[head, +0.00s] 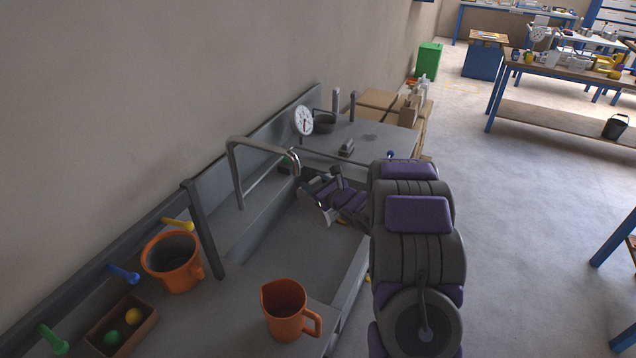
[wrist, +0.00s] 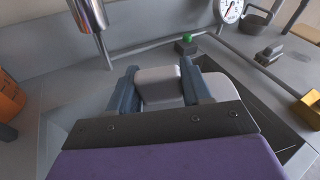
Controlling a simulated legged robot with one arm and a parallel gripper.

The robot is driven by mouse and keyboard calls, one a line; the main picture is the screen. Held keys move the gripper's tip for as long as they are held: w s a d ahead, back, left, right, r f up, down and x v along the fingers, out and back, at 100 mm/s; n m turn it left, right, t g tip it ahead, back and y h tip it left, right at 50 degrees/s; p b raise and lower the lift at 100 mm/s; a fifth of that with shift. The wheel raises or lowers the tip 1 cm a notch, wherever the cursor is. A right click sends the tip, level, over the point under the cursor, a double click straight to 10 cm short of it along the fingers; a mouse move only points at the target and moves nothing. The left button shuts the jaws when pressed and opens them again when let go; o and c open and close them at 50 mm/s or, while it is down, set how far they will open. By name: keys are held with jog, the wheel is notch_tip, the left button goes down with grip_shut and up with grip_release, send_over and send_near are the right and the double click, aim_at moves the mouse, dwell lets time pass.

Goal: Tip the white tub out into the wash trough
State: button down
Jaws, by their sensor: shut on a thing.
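My gripper (head: 322,193) reaches over the grey wash trough (head: 268,248), below and right of the bent metal tap. In the wrist view my gripper (wrist: 160,84) has its two blue-grey fingers on either side of the pale white tub (wrist: 159,82) and is shut on it. The tub shows in the head view as a small pale shape (head: 314,206) that looks tilted, mostly hidden by my gripper. The inside of the tub is out of sight, so I cannot tell what is in it. The trough's edge also shows in the wrist view (wrist: 55,140).
The tap (head: 264,145) arches over the trough close to my gripper. Orange jugs (head: 283,308) (head: 172,262) and a box with balls (head: 120,330) stand on the near bench. A round gauge (head: 303,120) is behind. Open floor lies to the right.

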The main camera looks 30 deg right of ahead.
jog(key=shift+s+a+f, duration=0.1)
jog(key=shift+s+a, duration=0.05)
jog(key=shift+a, duration=0.05)
dwell(2.0)
